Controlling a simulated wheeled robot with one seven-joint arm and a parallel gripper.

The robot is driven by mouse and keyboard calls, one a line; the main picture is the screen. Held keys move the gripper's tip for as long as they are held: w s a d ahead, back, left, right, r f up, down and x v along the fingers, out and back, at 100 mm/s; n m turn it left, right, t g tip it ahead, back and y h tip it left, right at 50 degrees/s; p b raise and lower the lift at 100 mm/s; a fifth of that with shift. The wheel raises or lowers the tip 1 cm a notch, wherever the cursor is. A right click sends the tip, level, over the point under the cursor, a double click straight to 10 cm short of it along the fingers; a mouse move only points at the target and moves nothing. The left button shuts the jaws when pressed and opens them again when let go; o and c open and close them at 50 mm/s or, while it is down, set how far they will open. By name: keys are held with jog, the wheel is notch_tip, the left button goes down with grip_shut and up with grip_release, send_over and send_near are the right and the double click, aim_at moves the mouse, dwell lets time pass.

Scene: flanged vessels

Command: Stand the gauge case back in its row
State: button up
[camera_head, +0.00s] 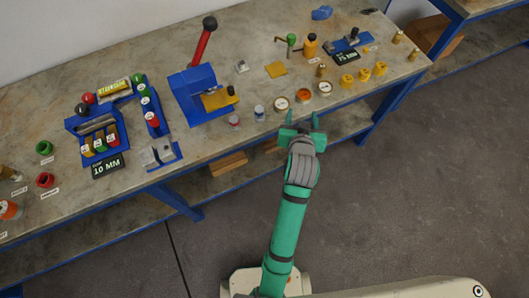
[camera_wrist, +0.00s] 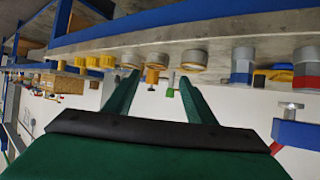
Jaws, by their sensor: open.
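Three round brass-rimmed gauge cases stand in a short row near the bench's front edge. The left one (camera_head: 282,104) and the right one (camera_head: 325,88) show white dials. The middle one (camera_head: 304,96) shows an orange top, and I cannot tell how it is turned. In the wrist view, which looks upside down, the cases show side-on as pale round bodies (camera_wrist: 193,60). My gripper (camera_head: 302,122) is open and empty, just off the front edge by the row. Its green fingers (camera_wrist: 158,80) point toward the cases, apart from them.
A blue press (camera_head: 195,97) with a red lever stands farther left. A yellow plate (camera_head: 276,69) and valves (camera_head: 310,46) lie behind. The bench edge (camera_wrist: 125,38) shows close in the wrist view.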

jog(key=s+a+f+n+t+y, duration=0.1)
jog(key=s+a+f, duration=0.35)
jog(key=s, duration=0.45)
jog(key=s+a+f+t, duration=0.1)
jog(key=s+a+f, duration=0.2)
jog(key=s+a, duration=0.4)
jog(key=s+a+r+n+y, duration=0.1)
jog(key=s+a+r, duration=0.1)
jog(key=s, duration=0.6)
jog(key=s+a+r+t+y, duration=0.1)
jog(key=s+r, duration=0.3)
jog(key=s, duration=0.5)
jog(key=shift+a+n, duration=0.4)
jog(key=shift+a, duration=0.35)
